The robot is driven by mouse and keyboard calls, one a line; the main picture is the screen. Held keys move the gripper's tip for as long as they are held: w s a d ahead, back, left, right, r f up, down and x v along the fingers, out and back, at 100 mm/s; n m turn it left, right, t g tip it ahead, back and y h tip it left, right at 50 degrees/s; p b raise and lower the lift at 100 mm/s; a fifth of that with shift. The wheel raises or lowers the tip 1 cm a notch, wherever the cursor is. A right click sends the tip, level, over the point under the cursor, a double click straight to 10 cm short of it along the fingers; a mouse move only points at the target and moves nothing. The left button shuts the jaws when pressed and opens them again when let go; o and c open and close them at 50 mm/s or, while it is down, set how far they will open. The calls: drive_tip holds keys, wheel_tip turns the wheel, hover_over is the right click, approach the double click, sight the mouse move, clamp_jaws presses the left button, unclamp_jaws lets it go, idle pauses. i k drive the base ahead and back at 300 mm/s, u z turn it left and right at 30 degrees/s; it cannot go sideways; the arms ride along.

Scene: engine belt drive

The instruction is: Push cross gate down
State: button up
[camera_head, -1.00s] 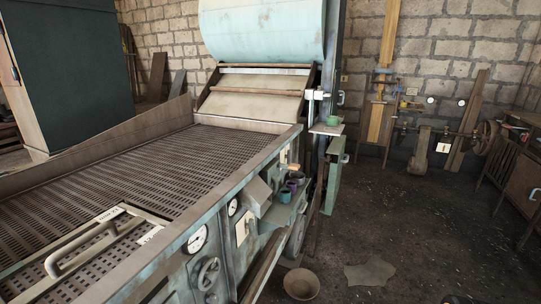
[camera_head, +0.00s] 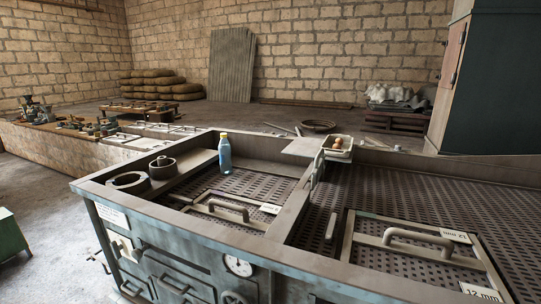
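A narrow pale upright plate (camera_head: 316,168) stands at the far part of the divider wall (camera_head: 290,215) between the two deck sections of the machine. It may be the cross gate; I cannot tell for sure, nor how far down it sits. A framed screen with a grey handle (camera_head: 228,208) lies in the left section. My gripper is not in view.
A blue bottle (camera_head: 224,154) and dark rings (camera_head: 130,182) are on the left section. A tray with brown round things (camera_head: 338,146) sits on the far rim. A gauge (camera_head: 238,265) is on the front panel. Open floor (camera_head: 45,190) lies left.

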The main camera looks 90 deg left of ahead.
sight(319, 166)
drive_tip(key=u, duration=2.4)
